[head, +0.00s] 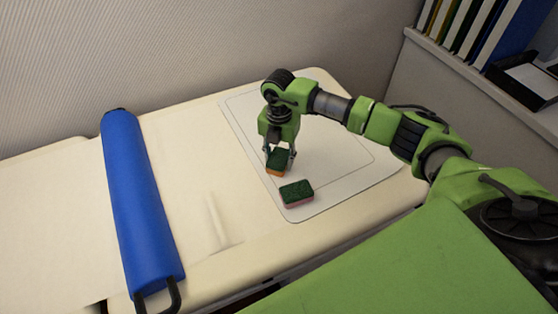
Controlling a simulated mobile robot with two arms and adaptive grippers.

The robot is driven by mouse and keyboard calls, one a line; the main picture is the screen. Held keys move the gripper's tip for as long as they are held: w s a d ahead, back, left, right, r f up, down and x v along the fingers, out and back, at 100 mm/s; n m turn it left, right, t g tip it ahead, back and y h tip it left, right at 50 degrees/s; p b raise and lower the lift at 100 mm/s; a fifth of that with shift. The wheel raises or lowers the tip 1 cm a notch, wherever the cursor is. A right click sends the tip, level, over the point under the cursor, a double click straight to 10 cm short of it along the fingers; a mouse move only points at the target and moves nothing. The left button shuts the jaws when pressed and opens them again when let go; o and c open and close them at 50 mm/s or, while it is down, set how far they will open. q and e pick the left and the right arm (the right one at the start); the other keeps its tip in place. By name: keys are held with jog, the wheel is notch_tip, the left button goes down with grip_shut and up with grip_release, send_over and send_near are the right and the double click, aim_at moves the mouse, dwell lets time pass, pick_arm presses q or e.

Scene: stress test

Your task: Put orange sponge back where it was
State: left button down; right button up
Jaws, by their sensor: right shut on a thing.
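The orange sponge (275,171) has a dark green scouring top and an orange underside. It is at the left part of the white mat (340,168) on the cream padded surface. My right gripper (278,157) points down over it and is shut on it. I cannot tell whether the sponge touches the mat. A second sponge (297,193), dark green on top and pink below, lies on the mat just in front and to the right of it. My left gripper is not in view.
A blue padded roll (140,195) with a black handle lies across the cream surface (65,220) at the left. A shelf with binders (470,25) and a black tray (525,80) is at the upper right. The mat's back right part is free, under my right arm.

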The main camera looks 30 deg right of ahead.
aim_at(279, 157)
jog(key=shift+r, duration=0.1)
jog(key=shift+f, duration=0.2)
jog(key=o, duration=1)
jog(key=shift+r, duration=0.2)
notch_tip(279, 157, up, 12)
jog(key=p, duration=0.9)
